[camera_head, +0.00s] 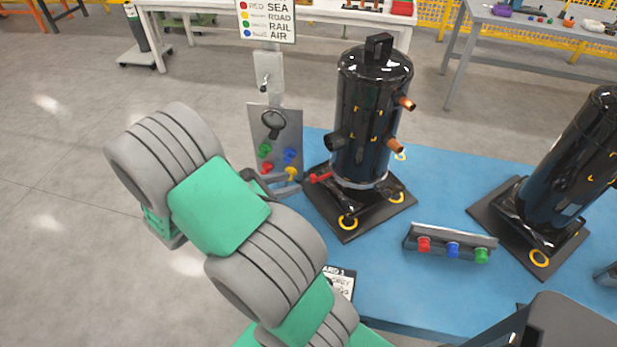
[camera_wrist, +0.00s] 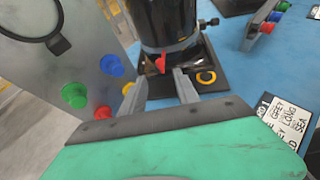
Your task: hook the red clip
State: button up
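The red clip (camera_head: 320,178) sits low at the left side of the upright black compressor (camera_head: 372,115), by its base plate. In the wrist view the red clip (camera_wrist: 161,63) shows just ahead of my fingertips, roughly centred between them. My gripper (camera_wrist: 160,77) is open, its two grey fingers apart with nothing seen between them. In the head view my gripper (camera_head: 290,184) is left of the clip, partly hidden by my arm. I cannot tell whether a finger touches the clip. Yellow rings (camera_head: 348,222) lie at the base plate's corners.
A grey panel (camera_head: 257,122) with green, blue, red and yellow knobs stands close left of my gripper. A rail (camera_head: 450,233) with red, blue and green knobs lies on the blue table (camera_head: 384,275). A second, tilted compressor (camera_head: 567,165) stands right.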

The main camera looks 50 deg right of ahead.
aim_at(311, 177)
jog(key=shift+n, duration=0.3)
jog(key=x, duration=0.8)
jog(key=shift+s+d+r, duration=0.1)
jog(key=shift+r, duration=0.15)
jog(key=shift+c, duration=0.4)
grip_shut()
